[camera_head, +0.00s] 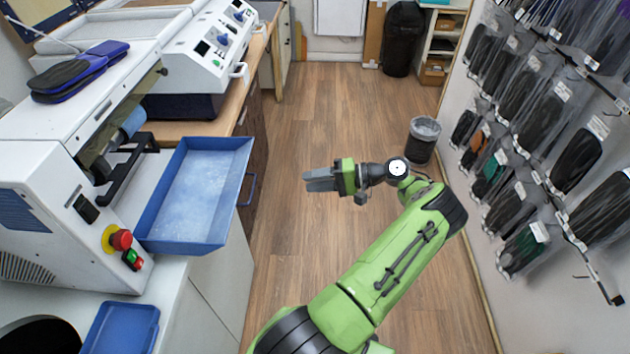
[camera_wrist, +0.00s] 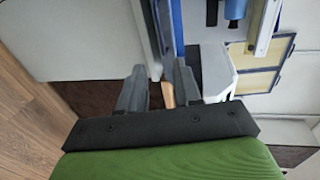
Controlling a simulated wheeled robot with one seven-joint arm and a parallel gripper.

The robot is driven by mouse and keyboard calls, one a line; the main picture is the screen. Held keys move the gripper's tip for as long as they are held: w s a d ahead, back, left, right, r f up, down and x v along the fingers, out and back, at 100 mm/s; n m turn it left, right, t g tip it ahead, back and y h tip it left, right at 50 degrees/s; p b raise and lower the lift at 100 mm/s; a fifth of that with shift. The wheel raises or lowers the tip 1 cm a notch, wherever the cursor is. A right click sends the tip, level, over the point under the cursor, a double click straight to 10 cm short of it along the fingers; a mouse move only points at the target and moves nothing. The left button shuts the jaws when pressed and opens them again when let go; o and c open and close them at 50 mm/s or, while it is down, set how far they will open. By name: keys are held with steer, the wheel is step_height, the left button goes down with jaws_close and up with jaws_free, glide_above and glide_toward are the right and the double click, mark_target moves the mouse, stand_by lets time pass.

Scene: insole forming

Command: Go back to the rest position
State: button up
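My gripper (camera_head: 308,180) is held over the floor aisle, right of the blue tray, with its grey fingers pointing left toward the bench. In the wrist view my gripper (camera_wrist: 158,80) shows two dark fingers with a gap between them and nothing held there. The green arm reaches up from the bottom of the head view and is bent at the elbow. A pair of black and blue insoles (camera_head: 78,72) lies on top of the white machine (camera_head: 50,165), far from my gripper.
A blue tray (camera_head: 196,195) juts from the machine at the bench edge. A smaller blue tray (camera_head: 120,328) sits at bottom left. A white control unit (camera_head: 200,55) stands behind. A wall rack of hanging packs (camera_head: 540,130) and a bin (camera_head: 422,140) are right. The floor (camera_head: 300,110) is clear.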

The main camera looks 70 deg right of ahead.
stand_by(0.6)
steer(key=w+a+r+n+g+y, duration=0.1)
steer(key=w+a+r+n+g, duration=0.25)
steer(key=w+a, duration=0.35)
steer(key=w+a+r+n+g+y, duration=0.1)
steer(key=w+a+r+n+g, duration=0.15)
steer(key=w+a+g, duration=0.45)
steer(key=w+a+r+n+g+h, duration=0.1)
steer(key=w+a+r+n+h, duration=0.15)
steer(key=a, duration=0.45)
steer(key=w+a+r+n+g+h, duration=0.1)
steer(key=a+r, duration=0.3)
steer(key=a, duration=0.3)
steer(key=s+a+r+n+t+h, duration=0.1)
steer(key=s+a+r+n+h, duration=0.1)
steer(key=s+a, duration=0.4)
steer(key=s+a+r+n+t+h, duration=0.2)
steer(key=s+a+r, duration=0.2)
steer(key=s, duration=0.5)
steer(key=a, duration=0.2)
steer(key=shift+s+a, duration=0.3)
steer(key=shift+s, duration=0.05)
